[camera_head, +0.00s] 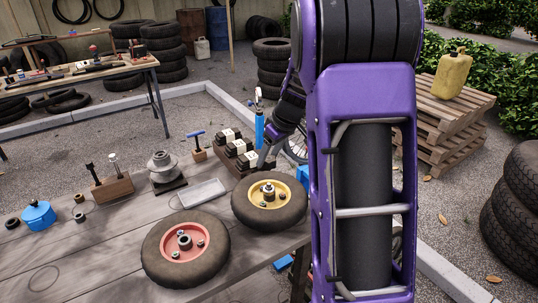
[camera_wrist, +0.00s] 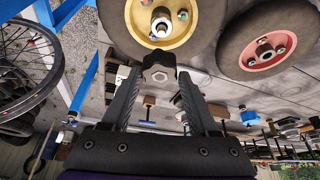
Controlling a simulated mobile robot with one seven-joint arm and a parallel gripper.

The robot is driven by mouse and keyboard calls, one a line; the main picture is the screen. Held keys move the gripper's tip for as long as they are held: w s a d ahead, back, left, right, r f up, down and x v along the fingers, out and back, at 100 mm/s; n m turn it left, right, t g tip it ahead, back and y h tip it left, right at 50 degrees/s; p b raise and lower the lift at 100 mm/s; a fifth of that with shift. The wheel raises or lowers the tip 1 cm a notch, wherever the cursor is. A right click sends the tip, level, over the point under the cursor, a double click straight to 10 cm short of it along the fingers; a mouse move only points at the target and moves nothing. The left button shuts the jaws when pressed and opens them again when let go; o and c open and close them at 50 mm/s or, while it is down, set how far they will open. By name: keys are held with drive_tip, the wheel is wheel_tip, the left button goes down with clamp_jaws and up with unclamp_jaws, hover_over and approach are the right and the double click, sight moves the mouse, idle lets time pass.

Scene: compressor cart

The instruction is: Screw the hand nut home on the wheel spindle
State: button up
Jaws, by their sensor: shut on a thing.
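My gripper (camera_wrist: 159,74) is shut on a dark, lobed hand nut (camera_wrist: 159,66) with a pale hole in its middle. In the wrist view the nut lies just below the wheel spindle (camera_wrist: 161,27) of the yellow-rimmed wheel (camera_wrist: 185,42), off its axis and over the edge of the tyre. The spindle end is bare. The gap between nut and wheel cannot be judged. In the head view the yellow-rimmed wheel (camera_head: 270,221) lies flat on the bench, its spindle (camera_head: 268,189) upward. My gripper is just behind it there, partly hidden by my arm.
A red-rimmed wheel (camera_head: 160,268) lies in front on the bench (camera_head: 100,240). A clear tray (camera_head: 203,193), a grey stepped part (camera_head: 162,168), a blue pot (camera_head: 38,214) and wooden blocks stand behind. A blue cylinder (camera_head: 259,128) stands upright near my gripper. The bench's front left is clear.

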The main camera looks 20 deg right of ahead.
drive_tip(key=shift+f+b, duration=0.1)
drive_tip(key=shift+b, duration=0.25)
drive_tip(key=b, duration=0.4)
hover_over(269, 184)
wheel_tip(269, 184, down, 5)
drive_tip(key=shift+f, duration=0.1)
drive_tip(key=shift+d+f, duration=0.1)
drive_tip(key=shift+f, duration=1.3)
idle(1.1)
drive_tip(key=shift+w+r, duration=0.25)
drive_tip(key=shift+r, duration=0.25)
idle(1.5)
clamp_jaws()
drive_tip(key=shift+r, duration=0.1)
drive_tip(key=shift+n, duration=0.5)
drive_tip(key=shift+s+a, duration=0.15)
drive_tip(key=shift+a, duration=0.05)
idle(0.6)
